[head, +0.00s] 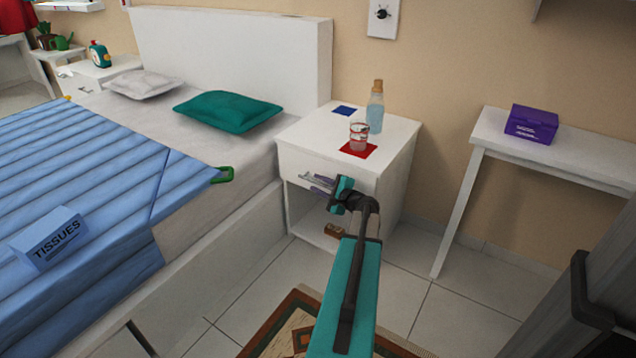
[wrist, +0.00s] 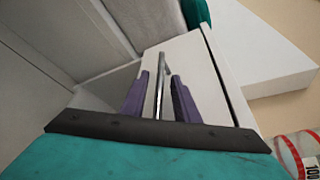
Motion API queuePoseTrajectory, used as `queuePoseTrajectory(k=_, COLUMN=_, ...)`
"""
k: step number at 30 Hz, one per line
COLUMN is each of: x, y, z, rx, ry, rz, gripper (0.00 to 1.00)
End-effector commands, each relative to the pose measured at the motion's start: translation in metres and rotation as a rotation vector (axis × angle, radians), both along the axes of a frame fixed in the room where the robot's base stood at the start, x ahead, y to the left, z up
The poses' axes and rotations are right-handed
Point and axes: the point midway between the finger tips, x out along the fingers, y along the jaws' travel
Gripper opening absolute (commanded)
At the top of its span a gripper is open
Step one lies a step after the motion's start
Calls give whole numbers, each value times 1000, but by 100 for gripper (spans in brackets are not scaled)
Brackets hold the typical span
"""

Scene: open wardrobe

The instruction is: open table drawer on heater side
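A white bedside table (head: 401,140) stands to the right of the bed. Its drawer (head: 290,160) looks shut in the head view, and the drawer front (wrist: 193,58) also shows in the wrist view. A thin metal bar handle (wrist: 161,68) sticks out from the front. My gripper (head: 315,182) is at the drawer front. In the wrist view, its two purple fingers (wrist: 160,78) stand on either side of the handle. They are apart, with small gaps visible beside the bar.
A bottle (head: 376,108) and a glass (head: 358,137) on a red mat stand on the tabletop, with a blue mat behind. The bed (head: 215,225) is close on the left. A side table (head: 480,140) with a purple box (head: 531,124) stands right. Tiled floor lies between.

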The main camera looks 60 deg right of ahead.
Motion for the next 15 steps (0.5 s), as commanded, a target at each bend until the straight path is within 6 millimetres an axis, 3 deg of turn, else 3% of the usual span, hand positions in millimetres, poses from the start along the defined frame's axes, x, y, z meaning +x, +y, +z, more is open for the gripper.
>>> queuePoseTrajectory(k=6, x=17, y=-6, z=-5, rx=1, ry=0, rz=1, gripper=28)
queuePoseTrajectory(k=15, x=20, y=-7, z=-5, rx=1, ry=0, rz=0, gripper=28)
